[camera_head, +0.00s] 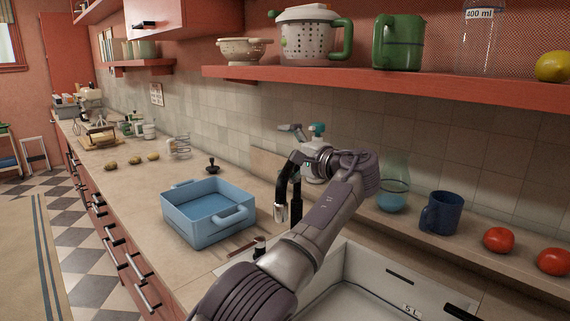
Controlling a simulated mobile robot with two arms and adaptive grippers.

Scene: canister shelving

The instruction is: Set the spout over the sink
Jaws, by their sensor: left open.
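The black spout (282,187) has a silver tip that hangs down to the left of my forearm. In the picture the tip shows over the counter beside the sink's left end, not over the open basin. The white sink (400,300) is at the lower right, partly hidden by my arm. My left gripper (291,163) is at the top of the spout, with its wrist bent to the left. It is open; its dark fingers blend with the black spout, so I cannot tell whether they touch. My right gripper is out of view.
A blue tray (207,226) stands on the counter left of the spout. Behind the arm is a white bottle (313,172) with a teal top. A glass jar (393,185), blue mug (441,212) and tomatoes (499,240) line the back right. A red shelf (400,86) overhangs the counter.

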